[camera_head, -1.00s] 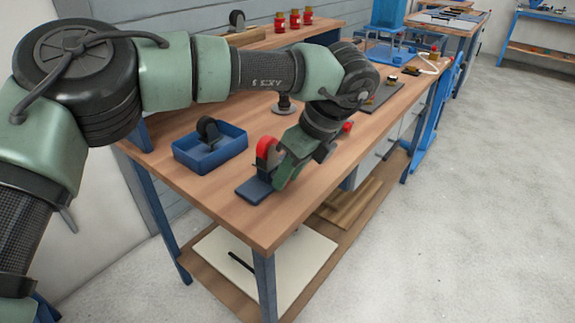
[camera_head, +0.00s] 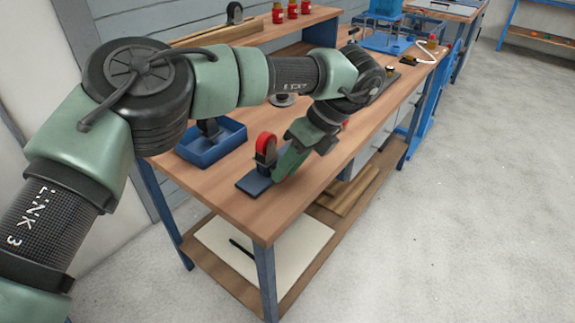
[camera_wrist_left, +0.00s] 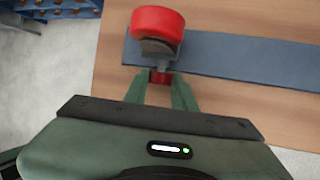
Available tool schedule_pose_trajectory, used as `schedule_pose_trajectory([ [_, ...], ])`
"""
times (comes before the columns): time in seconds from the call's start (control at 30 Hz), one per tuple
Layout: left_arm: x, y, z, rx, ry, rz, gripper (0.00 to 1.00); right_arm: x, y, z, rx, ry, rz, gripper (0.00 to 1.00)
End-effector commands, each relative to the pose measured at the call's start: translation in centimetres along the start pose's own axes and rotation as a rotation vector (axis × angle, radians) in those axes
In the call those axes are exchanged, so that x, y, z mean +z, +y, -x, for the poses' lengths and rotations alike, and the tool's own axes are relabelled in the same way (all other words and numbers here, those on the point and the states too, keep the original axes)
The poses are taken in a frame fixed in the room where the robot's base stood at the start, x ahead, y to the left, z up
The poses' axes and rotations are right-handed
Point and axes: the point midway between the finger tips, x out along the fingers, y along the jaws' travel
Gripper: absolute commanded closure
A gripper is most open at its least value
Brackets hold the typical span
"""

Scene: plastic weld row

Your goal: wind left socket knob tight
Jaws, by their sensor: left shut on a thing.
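A caster with a red wheel (camera_head: 266,143) stands upright at a dark blue base plate (camera_head: 252,184) near the front of the workbench. In the left wrist view the red wheel (camera_wrist_left: 157,22) and its grey fork sit above the blue plate (camera_wrist_left: 250,62). A small red knob (camera_wrist_left: 160,77) is below the fork, between the green fingers. My left gripper (camera_head: 276,174) is shut on this knob, low beside the caster. The head view hides the knob behind the fingers. My right gripper is out of view.
A blue tray (camera_head: 226,150) with a dark caster stands left of the plate, partly behind my arm. Several red jars (camera_head: 292,10) stand on the back shelf. Bare wooden bench top (camera_head: 225,205) lies in front of the plate.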

Motion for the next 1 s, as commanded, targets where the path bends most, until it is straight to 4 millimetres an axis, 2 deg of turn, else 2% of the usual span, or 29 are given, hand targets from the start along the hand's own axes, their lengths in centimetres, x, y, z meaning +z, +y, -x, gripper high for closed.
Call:
schedule_pose_trajectory([
  [0.03, 0.1, 0.0, 0.1, -0.002, -0.001, 0.002, 1.0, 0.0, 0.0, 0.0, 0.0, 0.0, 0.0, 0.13],
  [0.07, 0.1, 0.0, 0.1, -0.002, -0.001, 0.002, 0.71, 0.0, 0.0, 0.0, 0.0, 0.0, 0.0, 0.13],
  [0.13, 0.1, 0.0, 0.1, -0.002, -0.001, 0.002, 0.52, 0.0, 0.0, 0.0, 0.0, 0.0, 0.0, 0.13],
  [0.43, 0.0, 0.0, 0.1, -0.002, 0.0, 0.001, 0.52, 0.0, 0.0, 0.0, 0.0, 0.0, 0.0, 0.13],
  [0.53, 0.0, 0.0, 0.7, -0.003, 0.0, 0.001, 0.52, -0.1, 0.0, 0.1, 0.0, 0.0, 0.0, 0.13],
  [0.7, 0.0, -0.1, 3.4, -0.005, -0.001, 0.002, 0.52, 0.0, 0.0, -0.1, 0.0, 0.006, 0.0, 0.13],
  [0.8, 0.0, -0.1, 5.2, -0.005, -0.001, 0.003, 0.52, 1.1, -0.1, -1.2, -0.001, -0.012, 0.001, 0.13],
  [1.0, 0.1, 0.0, 7.5, -0.003, 0.0, 0.002, 0.52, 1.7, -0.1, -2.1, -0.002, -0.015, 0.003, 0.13],
])
